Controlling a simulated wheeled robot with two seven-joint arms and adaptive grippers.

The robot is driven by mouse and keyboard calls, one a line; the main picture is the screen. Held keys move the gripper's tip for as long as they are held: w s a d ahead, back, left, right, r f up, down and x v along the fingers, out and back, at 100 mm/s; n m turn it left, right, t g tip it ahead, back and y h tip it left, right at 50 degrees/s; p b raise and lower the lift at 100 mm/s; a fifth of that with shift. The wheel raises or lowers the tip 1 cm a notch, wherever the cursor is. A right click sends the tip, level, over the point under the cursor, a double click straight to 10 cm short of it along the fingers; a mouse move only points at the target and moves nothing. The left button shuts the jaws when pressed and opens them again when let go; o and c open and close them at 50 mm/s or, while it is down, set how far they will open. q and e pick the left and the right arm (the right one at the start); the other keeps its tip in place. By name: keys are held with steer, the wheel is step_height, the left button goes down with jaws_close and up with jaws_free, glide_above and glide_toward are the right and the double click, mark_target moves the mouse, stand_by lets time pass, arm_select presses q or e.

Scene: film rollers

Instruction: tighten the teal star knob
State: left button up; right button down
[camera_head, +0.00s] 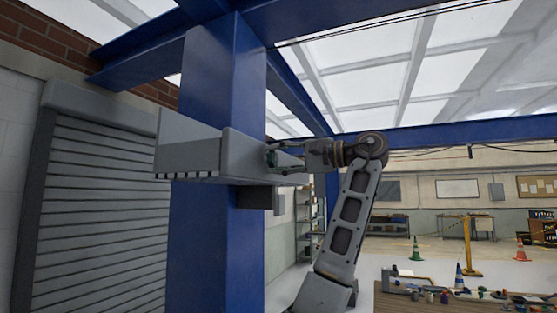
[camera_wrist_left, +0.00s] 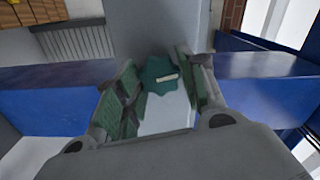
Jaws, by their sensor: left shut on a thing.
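The teal star knob (camera_wrist_left: 158,74) sits on the grey housing (camera_wrist_left: 172,27) and shows between my finger pads in the left wrist view. A pale bar on its face lies nearly level, its right end slightly higher. My left gripper (camera_wrist_left: 161,92) is shut on the knob, with green pads on either side of it. In the head view my left gripper (camera_head: 277,158) reaches in from the right to the side of the grey housing (camera_head: 213,152). There the knob is mostly hidden by the fingers. My right gripper is in neither view.
The grey housing is fixed to a blue column (camera_head: 205,250). A roller shutter (camera_head: 100,205) stands at the left. A workbench (camera_head: 440,300) with several small items is at lower right. Traffic cones (camera_head: 417,250) stand on the open floor behind.

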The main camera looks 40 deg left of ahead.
arm_select(q)
steer(key=shift+m, duration=1)
steer(key=o, duration=1)
steer(key=shift+w, duration=0.1)
steer(key=shift+d, duration=0.15)
steer(key=v, duration=1.2)
